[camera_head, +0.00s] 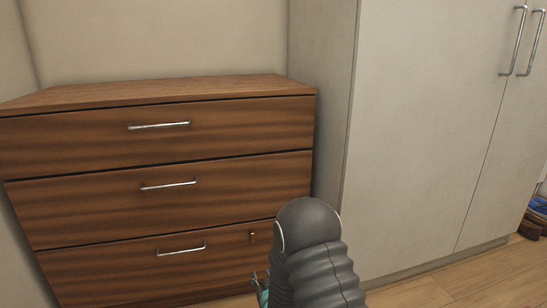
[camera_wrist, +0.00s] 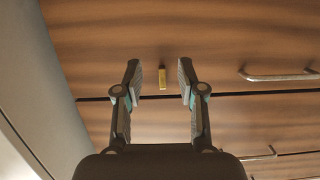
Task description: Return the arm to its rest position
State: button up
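My gripper (camera_wrist: 159,80) is open, with two dark fingers spread apart and nothing between them in the wrist view. It faces the wooden drawer front of a dresser. A small brass piece (camera_wrist: 162,78) on that drawer front shows in the gap between the fingertips; I cannot tell the exact distance to it. In the head view, my grey arm reaches toward the dresser's bottom drawer (camera_head: 120,273) and hides most of my gripper (camera_head: 262,285). The brass piece (camera_head: 252,237) shows just above it.
The wooden dresser (camera_head: 170,95) has three drawers with metal handles, all looking shut. A tall pale cabinet (camera_head: 430,130) stands close on the right. Bare wooden floor (camera_head: 480,278) lies in front of the cabinet. Shoes (camera_head: 532,225) lie at the far right.

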jog(key=s+d+f+g+h, duration=0.1)
jog(key=s+f+g, duration=0.3)
jog(key=f, duration=0.2)
jog(key=s+d+r+g+h+p, duration=0.1)
jog(key=s+d+r+g, duration=0.15)
jog(key=s, duration=0.25)
jog(key=s+d+r+g+h+p, duration=0.1)
jog(key=s+d+r+g, duration=0.15)
jog(key=s, duration=0.25)
jog(key=s+d+r+m+p, duration=0.1)
jog(key=s+d+r+p, duration=0.2)
jog(key=s+r, duration=0.5)
jog(key=s+d+r+m+p, duration=0.1)
jog(key=s+d+r, duration=0.5)
jog(key=r, duration=1.2)
jog(key=s+d+r+m+h+p, duration=0.1)
jog(key=s+d+r+p, duration=0.3)
jog(key=s+r, duration=0.6)
notch_tip(320, 180, up, 4)
jog(key=shift+d+p, duration=0.35)
jog(key=shift+d, duration=0.1)
